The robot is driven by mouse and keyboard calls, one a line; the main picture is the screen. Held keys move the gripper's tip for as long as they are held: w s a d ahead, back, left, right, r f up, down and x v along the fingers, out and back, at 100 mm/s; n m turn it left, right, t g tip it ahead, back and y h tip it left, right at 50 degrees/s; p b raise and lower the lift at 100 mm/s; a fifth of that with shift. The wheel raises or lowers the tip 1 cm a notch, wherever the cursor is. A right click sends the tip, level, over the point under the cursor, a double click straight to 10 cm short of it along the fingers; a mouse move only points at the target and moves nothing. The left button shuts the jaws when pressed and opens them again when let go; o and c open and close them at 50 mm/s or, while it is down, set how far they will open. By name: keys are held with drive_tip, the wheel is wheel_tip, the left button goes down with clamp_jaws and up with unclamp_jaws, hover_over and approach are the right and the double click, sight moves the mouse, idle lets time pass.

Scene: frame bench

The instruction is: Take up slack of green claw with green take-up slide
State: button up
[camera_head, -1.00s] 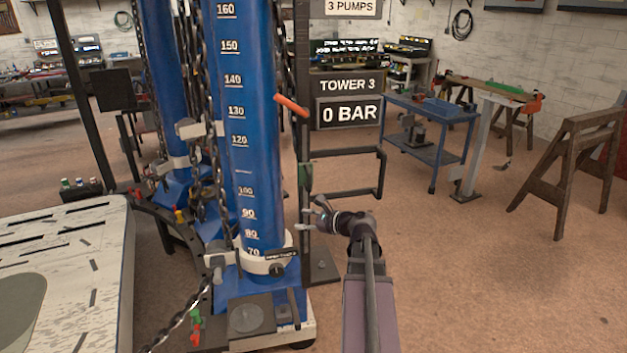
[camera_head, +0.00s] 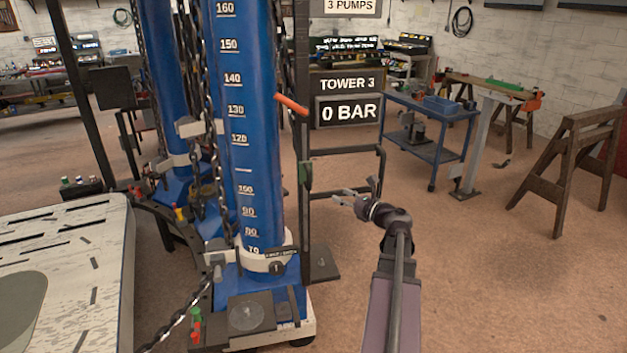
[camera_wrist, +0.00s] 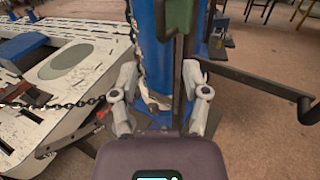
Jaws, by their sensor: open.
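A small green block (camera_head: 305,175) sits on the dark upright post at the right of the front blue tower; it looks like the green take-up slide. It also shows at the top of the wrist view (camera_wrist: 179,14). A green-topped piece with red below (camera_head: 196,320) stands at the tower's foot beside the chain; I cannot tell whether it belongs to the green claw. No claw shows clearly. My gripper (camera_head: 343,197) is open and empty, right of the post and a little below the green block, apart from it. In the wrist view its fingers (camera_wrist: 160,75) are spread wide.
The blue tower (camera_head: 250,130) stands left of my gripper, with a chain (camera_head: 185,312) running down to the left. A black bar frame (camera_head: 345,152) is close behind the gripper. A white slotted bench (camera_head: 95,255) is at left. The floor at right is clear, up to a sawhorse (camera_head: 575,165).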

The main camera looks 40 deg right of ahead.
sight(310, 188)
drive_tip(key=w, duration=0.4)
drive_tip(key=w+a, duration=0.1)
drive_tip(key=w, duration=0.4)
drive_tip(key=w+a, duration=0.1)
drive_tip(key=w, duration=0.3)
drive_tip(key=shift+w, duration=0.3)
drive_tip(key=shift+c, duration=0.2)
clamp_jaws()
